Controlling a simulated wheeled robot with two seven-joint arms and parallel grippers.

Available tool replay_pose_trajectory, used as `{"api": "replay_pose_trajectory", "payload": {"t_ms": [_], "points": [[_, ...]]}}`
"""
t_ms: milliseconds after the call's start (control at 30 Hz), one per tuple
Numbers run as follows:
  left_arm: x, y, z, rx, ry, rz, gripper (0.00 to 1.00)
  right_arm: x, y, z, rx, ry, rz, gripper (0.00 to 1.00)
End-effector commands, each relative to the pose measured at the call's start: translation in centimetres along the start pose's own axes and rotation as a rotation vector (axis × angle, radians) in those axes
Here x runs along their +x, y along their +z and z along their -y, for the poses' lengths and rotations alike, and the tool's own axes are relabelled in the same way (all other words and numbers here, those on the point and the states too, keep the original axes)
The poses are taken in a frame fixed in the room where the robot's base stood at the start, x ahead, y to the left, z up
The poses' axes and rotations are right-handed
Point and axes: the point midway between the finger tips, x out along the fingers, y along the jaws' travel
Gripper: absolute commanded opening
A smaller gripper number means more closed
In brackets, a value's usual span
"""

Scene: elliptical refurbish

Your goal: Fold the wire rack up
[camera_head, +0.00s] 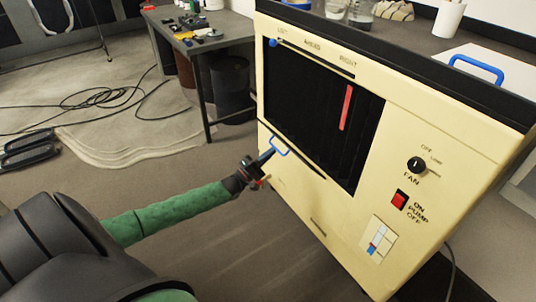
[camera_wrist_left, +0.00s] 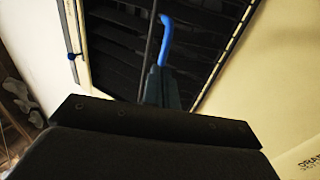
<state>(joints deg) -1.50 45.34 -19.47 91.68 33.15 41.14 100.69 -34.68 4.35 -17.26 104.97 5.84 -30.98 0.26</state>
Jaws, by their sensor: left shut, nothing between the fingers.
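A cream cooler cabinet (camera_head: 375,215) has a dark slatted opening (camera_head: 310,105) in its front. My left gripper (camera_head: 267,156) is shut and empty at the loop's lower left end. In the left wrist view, the blue loop (camera_wrist_left: 165,38) rises just beyond my shut fingers; whether they touch cannot be told. My right gripper is not in view.
A fan knob (camera_head: 416,165) and red pump switch (camera_head: 399,200) sit on the cabinet's right side. A grey bench (camera_head: 215,35) stands behind at left. Cables (camera_head: 110,95) lie on the floor. The floor left of the cabinet is mostly clear.

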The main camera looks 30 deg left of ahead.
Motion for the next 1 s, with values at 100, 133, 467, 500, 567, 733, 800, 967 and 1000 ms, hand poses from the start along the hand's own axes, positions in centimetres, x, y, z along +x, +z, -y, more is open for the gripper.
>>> {"api": "replay_pose_trajectory", "payload": {"t_ms": [100, 133, 467, 500, 567, 733, 800, 967, 1000], "points": [[0.3, 0.0, -0.4, 0.000, -0.012, 0.000, 0.00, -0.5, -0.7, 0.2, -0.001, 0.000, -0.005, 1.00], [0.3, 0.0, -0.4, 0.000, -0.016, 0.000, 0.00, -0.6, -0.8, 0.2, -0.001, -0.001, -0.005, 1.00], [0.9, 0.0, -0.8, 0.000, -0.061, 0.001, 0.00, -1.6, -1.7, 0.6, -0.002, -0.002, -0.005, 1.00], [1.0, 0.0, -0.9, 0.000, -0.067, 0.001, 0.00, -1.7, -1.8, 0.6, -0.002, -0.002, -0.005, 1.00], [1.1, 0.0, -0.9, 0.000, -0.076, 0.001, 0.00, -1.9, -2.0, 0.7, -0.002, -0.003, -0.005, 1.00], [1.4, 0.0, -1.2, 0.001, -0.104, 0.001, 0.00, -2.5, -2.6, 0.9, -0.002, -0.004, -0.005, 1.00], [1.6, 0.0, -1.4, 0.001, -0.116, 0.001, 0.00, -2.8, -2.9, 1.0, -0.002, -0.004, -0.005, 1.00], [2.1, 0.0, -1.8, 0.000, -0.151, 0.001, 0.00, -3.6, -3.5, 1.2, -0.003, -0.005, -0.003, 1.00], [2.2, 0.0, -1.8, 0.000, -0.161, 0.001, 0.00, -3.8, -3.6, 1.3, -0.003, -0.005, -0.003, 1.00]]}}
